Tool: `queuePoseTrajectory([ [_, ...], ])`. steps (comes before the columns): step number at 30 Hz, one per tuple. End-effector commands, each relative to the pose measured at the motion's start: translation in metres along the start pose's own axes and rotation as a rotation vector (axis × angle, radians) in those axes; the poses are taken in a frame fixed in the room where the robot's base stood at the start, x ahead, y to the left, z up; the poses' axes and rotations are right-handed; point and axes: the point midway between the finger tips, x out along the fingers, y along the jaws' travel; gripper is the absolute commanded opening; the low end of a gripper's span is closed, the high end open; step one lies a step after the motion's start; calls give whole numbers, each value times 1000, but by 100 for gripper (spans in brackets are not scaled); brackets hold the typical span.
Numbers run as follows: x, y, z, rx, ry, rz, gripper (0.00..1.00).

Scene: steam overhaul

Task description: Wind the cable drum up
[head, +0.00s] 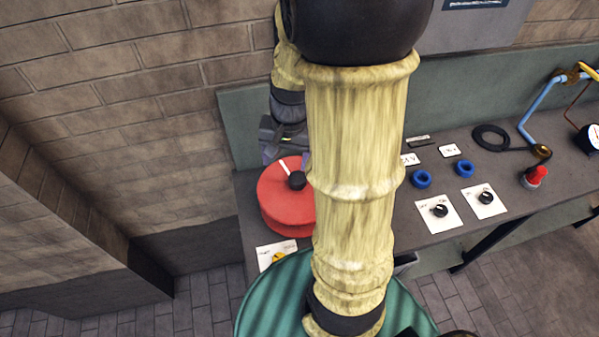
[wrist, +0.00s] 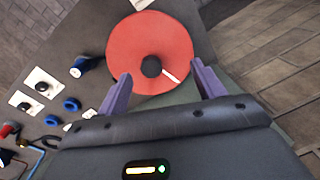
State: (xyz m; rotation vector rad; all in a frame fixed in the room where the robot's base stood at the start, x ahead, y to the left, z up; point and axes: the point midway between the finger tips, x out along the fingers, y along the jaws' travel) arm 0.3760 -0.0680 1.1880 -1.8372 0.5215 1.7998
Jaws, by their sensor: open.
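The cable drum (head: 278,205) is a red round drum lying flat at the left end of the grey bench. It has a black knob (head: 297,181) on its top face and a white line beside the knob. The wrist view shows the red drum face (wrist: 125,45), its black knob (wrist: 151,66) near the middle and the white line pointing to the lower right. My gripper (wrist: 161,70) is open, its two purple fingers apart on either side of the knob in that view. No contact shows, and the gap to the knob is hard to judge. My arm hides the drum's right edge in the head view.
A yellow knob on a white card (head: 263,256) sits in front of the drum. To the right are blue rings (head: 422,179), black dials on white cards (head: 440,211), a red button (head: 536,176) and pipes (head: 541,105). A brick wall (head: 130,100) stands behind and left.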

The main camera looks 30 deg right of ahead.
Motion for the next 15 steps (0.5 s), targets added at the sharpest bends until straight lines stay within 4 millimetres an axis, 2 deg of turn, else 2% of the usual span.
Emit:
queuePoseTrajectory([
  [1,-6,14,-21,179,-52,-9,68],
  [3,-11,31,-44,416,-126,-30,68],
  [7,-21,61,-79,761,-239,-74,68],
  [10,-26,74,-92,903,-291,-98,68],
  [15,-28,78,-97,953,-311,-108,68],
])
